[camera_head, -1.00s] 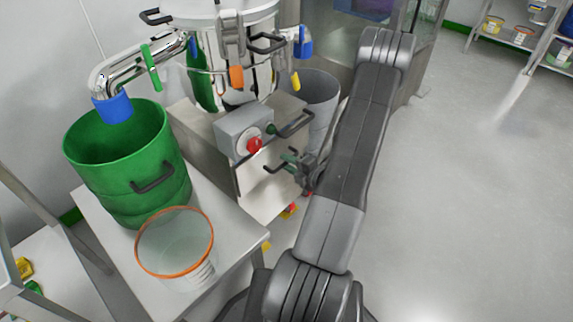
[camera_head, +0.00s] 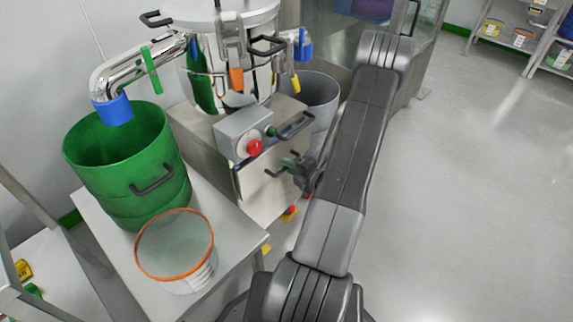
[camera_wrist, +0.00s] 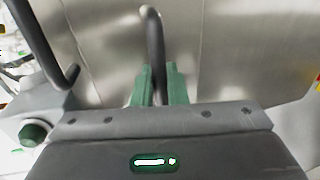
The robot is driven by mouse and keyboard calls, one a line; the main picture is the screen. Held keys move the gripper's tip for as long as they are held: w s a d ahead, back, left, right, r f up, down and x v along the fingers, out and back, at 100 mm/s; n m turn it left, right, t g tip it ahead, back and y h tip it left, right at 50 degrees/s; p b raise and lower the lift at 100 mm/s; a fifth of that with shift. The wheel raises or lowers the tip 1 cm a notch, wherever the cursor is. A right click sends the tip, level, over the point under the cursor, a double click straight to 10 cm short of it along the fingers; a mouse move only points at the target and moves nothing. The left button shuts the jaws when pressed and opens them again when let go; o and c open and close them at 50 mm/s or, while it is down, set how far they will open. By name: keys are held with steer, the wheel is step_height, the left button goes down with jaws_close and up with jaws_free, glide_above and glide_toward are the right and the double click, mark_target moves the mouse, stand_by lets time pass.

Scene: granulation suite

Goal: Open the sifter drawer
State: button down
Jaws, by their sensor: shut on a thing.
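The sifter is a steel unit with a grey control box (camera_head: 243,132) on top. Below the box is the steel drawer front (camera_head: 262,190) with a dark bar handle (camera_head: 270,173). My gripper (camera_head: 292,164) is at this handle, which is partly hidden behind it in the head view. In the wrist view, the green fingertips (camera_wrist: 153,88) are shut on the dark handle (camera_wrist: 153,40), one on each side, in front of the steel face. I cannot tell whether the drawer is out at all.
A red knob (camera_head: 254,147) and an upper dark handle (camera_head: 296,126) sit close above my gripper. A green drum (camera_head: 125,180) and a clear orange-rimmed tub (camera_head: 175,245) stand on a steel table at left. The floor (camera_head: 470,220) at right is clear.

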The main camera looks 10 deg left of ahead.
steer(key=f+p+v, duration=0.2)
steer(key=f+v, duration=0.1)
steer(key=v, duration=1)
steer(key=s+d+f+p+v, duration=0.1)
steer(key=f+p+v, duration=0.2)
steer(key=v, duration=1.1)
steer(key=c, duration=1.6)
jaws_free()
steer(key=shift+o, duration=0.2)
steer(key=p+v, duration=0.2)
steer(key=v, duration=1.1)
steer(key=shift+s+d, duration=0.3)
steer(key=shift+a, duration=0.1)
